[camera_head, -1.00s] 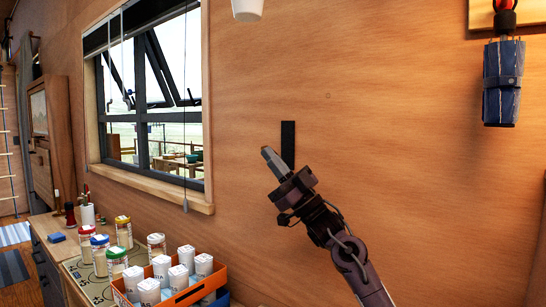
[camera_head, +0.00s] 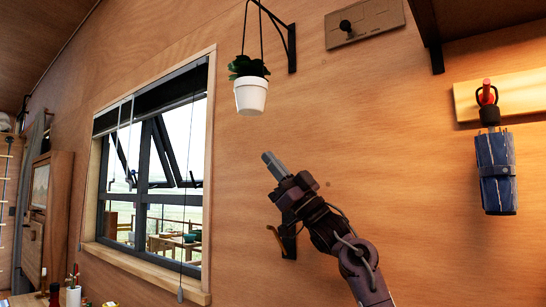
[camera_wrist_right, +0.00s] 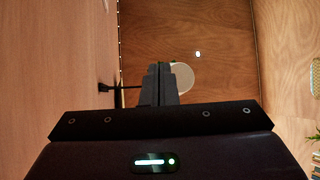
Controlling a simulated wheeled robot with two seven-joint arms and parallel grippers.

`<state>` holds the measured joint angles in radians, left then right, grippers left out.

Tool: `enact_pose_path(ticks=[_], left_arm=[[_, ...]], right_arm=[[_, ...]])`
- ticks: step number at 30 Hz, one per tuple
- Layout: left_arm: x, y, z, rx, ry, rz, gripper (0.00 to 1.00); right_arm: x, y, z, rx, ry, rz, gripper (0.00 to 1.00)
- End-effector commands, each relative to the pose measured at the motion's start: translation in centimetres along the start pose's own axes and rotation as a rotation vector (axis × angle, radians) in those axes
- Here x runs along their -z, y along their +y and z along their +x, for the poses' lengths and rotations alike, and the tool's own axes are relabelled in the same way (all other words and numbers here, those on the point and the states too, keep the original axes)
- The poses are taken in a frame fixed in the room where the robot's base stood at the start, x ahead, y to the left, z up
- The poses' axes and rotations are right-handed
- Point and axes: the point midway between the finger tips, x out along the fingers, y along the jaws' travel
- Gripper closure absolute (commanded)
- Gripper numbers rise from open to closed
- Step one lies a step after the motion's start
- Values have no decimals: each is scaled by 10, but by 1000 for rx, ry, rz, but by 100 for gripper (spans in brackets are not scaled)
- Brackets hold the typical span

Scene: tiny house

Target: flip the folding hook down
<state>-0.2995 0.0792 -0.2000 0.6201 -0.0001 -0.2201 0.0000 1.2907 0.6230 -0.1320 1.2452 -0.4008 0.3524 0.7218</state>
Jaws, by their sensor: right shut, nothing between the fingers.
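The black folding hook (camera_head: 289,246) is on the wood wall, low in the middle of the head view. My right wrist and forearm partly cover it. A thin dark piece seems to stick out from it to the left, so it looks folded out, though the overlap makes this hard to judge. My right gripper (camera_head: 271,162) is shut and empty, pointing up and left, above the hook in the picture. Its closed fingers (camera_wrist_right: 158,85) also show in the right wrist view, where I cannot make out the hook. My left gripper is not in view.
A white pot with a plant (camera_head: 251,95) hangs from a black wall bracket (camera_head: 291,48) above my gripper. A window (camera_head: 160,175) is on the left. A blue folded umbrella (camera_head: 495,172) hangs on the right. The wall between is mostly clear.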

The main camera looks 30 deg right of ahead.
Motion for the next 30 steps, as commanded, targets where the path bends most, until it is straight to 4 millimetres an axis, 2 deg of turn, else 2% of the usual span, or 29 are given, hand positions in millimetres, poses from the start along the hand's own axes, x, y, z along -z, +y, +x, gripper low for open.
enact_pose_path(ticks=[6,16,20,25,30], left_arm=[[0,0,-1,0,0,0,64],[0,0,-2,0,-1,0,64],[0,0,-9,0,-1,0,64],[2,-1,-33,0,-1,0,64],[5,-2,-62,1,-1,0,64]], right_arm=[[8,3,11,0,-1,0,100],[8,3,11,0,-1,2,100],[3,1,9,-3,-12,30,100],[-11,-8,-5,-26,-58,129,100],[-24,-13,-40,-84,-128,244,100]])
